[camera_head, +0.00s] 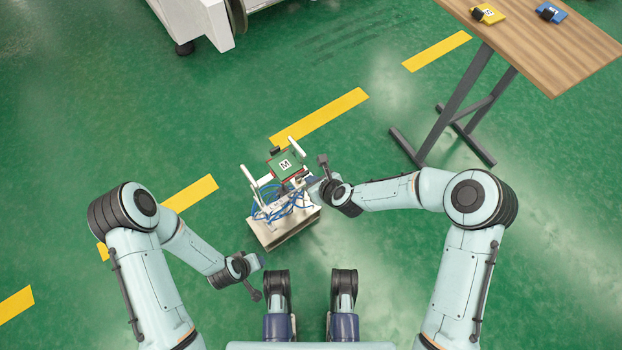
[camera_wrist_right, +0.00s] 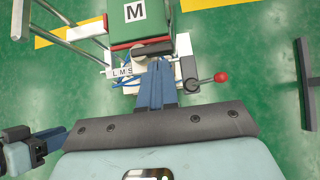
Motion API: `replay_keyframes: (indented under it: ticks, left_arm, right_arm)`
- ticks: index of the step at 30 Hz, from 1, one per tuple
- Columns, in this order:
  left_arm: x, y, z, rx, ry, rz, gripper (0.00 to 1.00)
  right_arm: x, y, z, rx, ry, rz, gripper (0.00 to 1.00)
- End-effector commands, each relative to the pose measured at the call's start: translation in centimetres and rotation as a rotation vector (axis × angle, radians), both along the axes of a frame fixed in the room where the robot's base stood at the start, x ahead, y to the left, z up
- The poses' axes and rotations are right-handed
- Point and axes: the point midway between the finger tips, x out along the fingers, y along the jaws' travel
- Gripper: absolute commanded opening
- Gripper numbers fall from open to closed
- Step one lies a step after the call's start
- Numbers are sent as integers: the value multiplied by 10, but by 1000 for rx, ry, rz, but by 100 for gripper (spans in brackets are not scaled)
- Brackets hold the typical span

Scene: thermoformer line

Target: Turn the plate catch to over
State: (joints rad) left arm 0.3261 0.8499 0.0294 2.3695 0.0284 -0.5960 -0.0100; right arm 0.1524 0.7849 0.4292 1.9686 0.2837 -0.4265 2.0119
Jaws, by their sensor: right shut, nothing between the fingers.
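A green plate marked M (camera_head: 285,164) sits on top of a small white stand; it also shows in the right wrist view (camera_wrist_right: 117,32). A dark bar (camera_wrist_right: 152,49), which looks like the plate catch, lies across the plate's near edge, roughly left to right. My right gripper (camera_head: 313,183) is shut and empty. Its blue fingertips (camera_wrist_right: 159,66) are just on the near side of the bar; whether they touch it I cannot tell. My left gripper (camera_head: 259,262) is low at the left, apart from the stand; its finger gap is unclear.
A lever with a red knob (camera_wrist_right: 220,77) juts right from the stand, beside my right fingers. An L M S label (camera_wrist_right: 122,71) and blue hoses (camera_head: 270,210) are nearby. A wooden table (camera_head: 545,45) with yellow and blue plates stands at upper right. Green floor surrounds the stand.

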Motion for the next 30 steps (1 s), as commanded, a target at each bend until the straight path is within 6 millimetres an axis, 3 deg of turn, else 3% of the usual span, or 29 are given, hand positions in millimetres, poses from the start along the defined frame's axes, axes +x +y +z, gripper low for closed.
replay_keyframes:
  ticks: [30]
  left_arm:
    - [-9,1,-8,-2,31,1,43]
  right_arm:
    - [7,-4,0,0,0,64,0]
